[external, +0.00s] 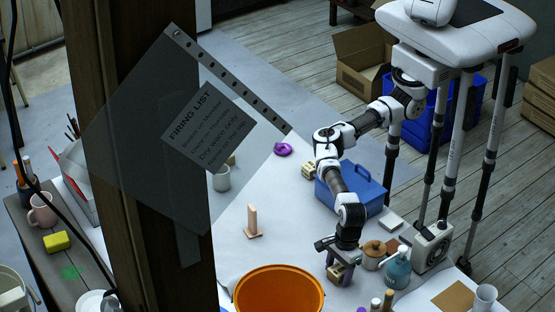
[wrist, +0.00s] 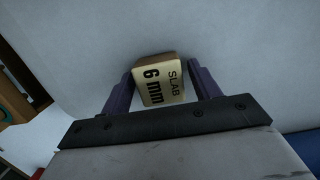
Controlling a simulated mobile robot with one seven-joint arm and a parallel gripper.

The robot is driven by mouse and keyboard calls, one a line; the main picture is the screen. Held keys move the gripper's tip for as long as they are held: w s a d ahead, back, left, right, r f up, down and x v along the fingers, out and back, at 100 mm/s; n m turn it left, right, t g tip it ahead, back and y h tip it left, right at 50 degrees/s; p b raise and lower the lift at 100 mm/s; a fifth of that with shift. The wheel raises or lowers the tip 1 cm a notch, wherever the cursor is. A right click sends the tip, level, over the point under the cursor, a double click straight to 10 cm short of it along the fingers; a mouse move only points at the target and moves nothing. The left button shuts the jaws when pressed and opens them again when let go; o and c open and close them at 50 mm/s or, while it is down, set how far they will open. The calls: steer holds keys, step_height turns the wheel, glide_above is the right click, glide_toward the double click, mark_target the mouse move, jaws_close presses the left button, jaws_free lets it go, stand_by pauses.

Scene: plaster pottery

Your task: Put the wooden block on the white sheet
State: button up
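A pale wooden block printed "SLAB 6 mm" (wrist: 160,88) lies between the two dark fingers of my gripper (wrist: 161,88) in the wrist view. It fills most of the gap, slightly turned. I cannot tell whether both fingers press on it. In the external view my gripper (external: 338,260) points down at the table's front right, with the block (external: 337,273) at its fingertips. Whether the block is lifted is unclear. A translucent sheet marked "FIRING LIST" (external: 125,170) hangs in the foreground, covering part of the table. I cannot pick out a separate white sheet on the pale tabletop (external: 290,225).
An orange bucket (external: 278,290) stands left of my gripper. A blue box (external: 362,190) and another wooden block (external: 308,171) are behind. A pinkish upright piece (external: 253,221) stands mid-table, with clear room around.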

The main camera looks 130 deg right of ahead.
steer(key=shift+o, duration=0.2)
step_height(320, 180, up, 12)
steer(key=s+b, duration=0.1)
steer(key=shift+s, duration=0.4)
